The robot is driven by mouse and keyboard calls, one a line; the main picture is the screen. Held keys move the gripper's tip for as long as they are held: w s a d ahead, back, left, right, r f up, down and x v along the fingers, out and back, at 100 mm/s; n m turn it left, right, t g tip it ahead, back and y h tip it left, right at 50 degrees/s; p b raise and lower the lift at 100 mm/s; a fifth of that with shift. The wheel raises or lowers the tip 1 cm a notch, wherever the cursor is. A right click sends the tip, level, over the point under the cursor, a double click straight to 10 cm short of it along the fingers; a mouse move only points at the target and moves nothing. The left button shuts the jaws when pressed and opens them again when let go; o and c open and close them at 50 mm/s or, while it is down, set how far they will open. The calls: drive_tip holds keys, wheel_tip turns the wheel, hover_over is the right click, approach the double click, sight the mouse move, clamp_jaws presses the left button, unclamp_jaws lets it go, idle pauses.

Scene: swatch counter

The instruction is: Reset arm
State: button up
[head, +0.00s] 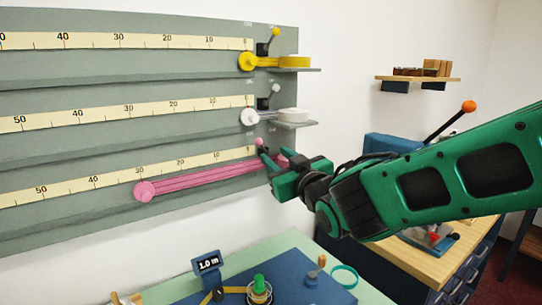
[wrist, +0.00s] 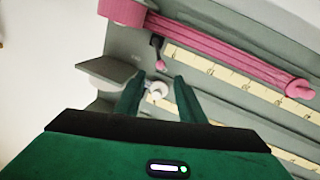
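My arm reaches in from the right in the head view, with my gripper (head: 266,160) in front of the board's right end, by the pink row. In the wrist view my gripper (wrist: 158,88) has its two fingers apart with nothing held between them. A white round pull (wrist: 158,90) shows in the gap, farther off on the board. A pink ribbon (head: 210,180) is drawn out leftward to its round end (head: 145,191), near the 30 mark. A pink-knobbed lever (head: 260,142) is just above my gripper. The pink roll (wrist: 122,10) shows in the wrist view, partly hidden in the head view.
The grey board (head: 120,75) also holds a yellow roll (head: 294,62) and a white roll (head: 292,115) on small shelves, with their ends near zero. Below stands a green-edged table (head: 290,246) with a display (head: 207,263). A wooden bench (head: 440,262) is at right.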

drive_tip(key=shift+s+d, duration=0.15)
drive_tip(key=shift+s, duration=0.15)
drive_tip(key=d+f+m+g+h, duration=0.2)
drive_tip(key=d+f+h, duration=0.2)
drive_tip(key=d, duration=0.6)
drive_tip(key=d+f+m+g+h, duration=0.25)
drive_tip(key=d+f, duration=0.25)
drive_tip(key=d, duration=0.5)
drive_tip(key=s+d+f+m+g+h, duration=0.2)
drive_tip(key=s+d+f, duration=0.15)
drive_tip(key=d, duration=0.25)
drive_tip(key=s+d+f+m+g+h, duration=0.1)
drive_tip(key=s+d+f+g, duration=0.1)
drive_tip(key=s+d, duration=0.35)
drive_tip(key=s+d+f+m+g, duration=0.2)
drive_tip(key=s, duration=0.6)
drive_tip(key=s+d+f+m+g+y, duration=0.1)
drive_tip(key=s+d+f+m+g, duration=0.1)
drive_tip(key=s, duration=0.7)
drive_tip(key=s+d+f+m+g+y, duration=0.1)
drive_tip(key=s+d+f+m+g, duration=0.1)
drive_tip(key=s, duration=0.7)
drive_tip(key=shift+s+d+f+g, duration=0.15)
drive_tip(key=shift+d+f+g, duration=0.2)
drive_tip(key=shift+d+g, duration=0.65)
drive_tip(key=shift+a+g+y, duration=0.25)
drive_tip(key=shift+a, duration=0.1)
